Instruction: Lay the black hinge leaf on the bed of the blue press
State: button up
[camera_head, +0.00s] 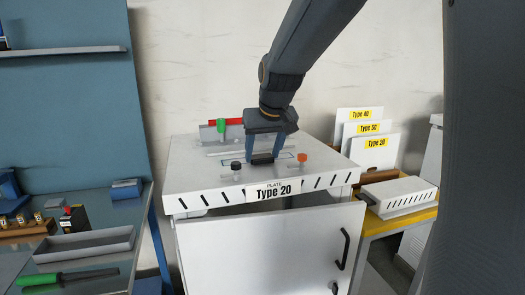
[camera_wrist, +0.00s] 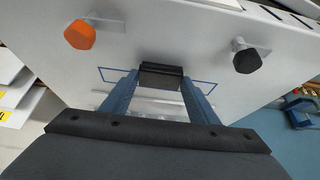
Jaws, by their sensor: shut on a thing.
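My gripper (camera_head: 264,151) points down over the top of a white cabinet, its two blue-grey fingers shut on a small black piece, which looks like the black hinge leaf (camera_head: 262,160). In the wrist view the leaf (camera_wrist: 161,75) sits between the fingertips, within a thin blue outlined rectangle on the cabinet top. I cannot tell whether it touches the surface. A blue device, perhaps the blue press (camera_head: 8,185), is partly cut off at the left edge, on the bench. A blue shape, possibly the same device (camera_wrist: 301,104), shows at the right of the wrist view.
The white cabinet (camera_head: 190,178) is labelled "PLATE Type 20". A black knob (camera_head: 236,165) and an orange knob (camera_head: 302,157) flank the leaf. A red and green fixture (camera_head: 221,124) stands behind. The left bench holds a grey tray (camera_head: 85,245) and a green-handled tool (camera_head: 65,278).

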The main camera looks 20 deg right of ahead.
jog(key=shift+f, duration=0.2)
jog(key=shift+f, duration=0.15)
jog(key=o, duration=1.1)
